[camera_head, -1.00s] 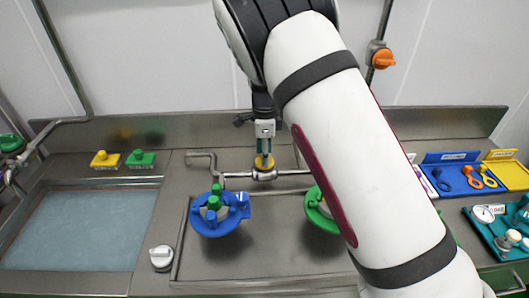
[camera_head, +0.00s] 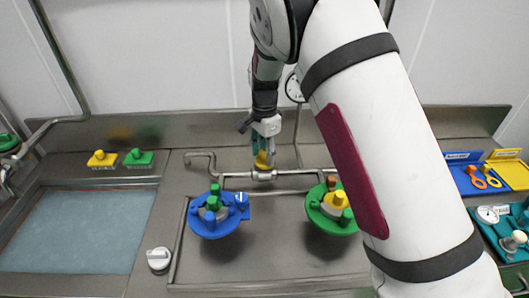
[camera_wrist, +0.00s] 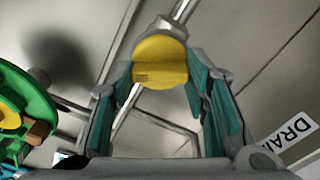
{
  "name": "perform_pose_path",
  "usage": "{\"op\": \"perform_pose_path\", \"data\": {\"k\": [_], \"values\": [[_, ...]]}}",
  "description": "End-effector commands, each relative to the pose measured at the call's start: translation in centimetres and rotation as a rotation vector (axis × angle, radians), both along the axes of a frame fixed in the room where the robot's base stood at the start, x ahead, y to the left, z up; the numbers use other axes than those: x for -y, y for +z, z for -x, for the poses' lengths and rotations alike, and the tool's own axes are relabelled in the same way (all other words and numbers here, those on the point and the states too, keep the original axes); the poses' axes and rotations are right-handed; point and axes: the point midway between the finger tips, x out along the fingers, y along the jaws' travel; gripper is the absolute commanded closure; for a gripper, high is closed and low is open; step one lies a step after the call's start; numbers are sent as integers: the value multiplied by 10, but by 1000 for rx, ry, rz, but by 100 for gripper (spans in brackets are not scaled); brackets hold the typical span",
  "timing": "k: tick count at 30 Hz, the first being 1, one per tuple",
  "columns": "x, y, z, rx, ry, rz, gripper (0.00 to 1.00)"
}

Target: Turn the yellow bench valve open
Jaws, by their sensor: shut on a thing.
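The yellow bench valve (camera_head: 262,160) sits on the metal pipe at the back of the bench, behind the tray. In the wrist view its round yellow handle (camera_wrist: 160,62) shows between the teal fingers. My gripper (camera_head: 265,147) reaches down onto the valve from above and is shut on the yellow handle. It also shows in the wrist view (camera_wrist: 162,75), with one finger on each side of the handle. The valve body below the handle is partly hidden by the gripper in the head view.
A white knob (camera_head: 159,259) is at the tray's left. Yellow (camera_head: 101,157) and green (camera_head: 139,156) brushes lie at the back left. A gauge (camera_head: 293,88) is behind the arm.

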Motion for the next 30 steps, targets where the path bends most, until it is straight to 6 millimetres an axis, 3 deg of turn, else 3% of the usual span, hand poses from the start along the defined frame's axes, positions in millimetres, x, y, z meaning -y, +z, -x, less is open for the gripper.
{"op": "perform_pose_path", "data": {"k": [30], "values": [[0,-1,-1,1,906,-1,86]]}}
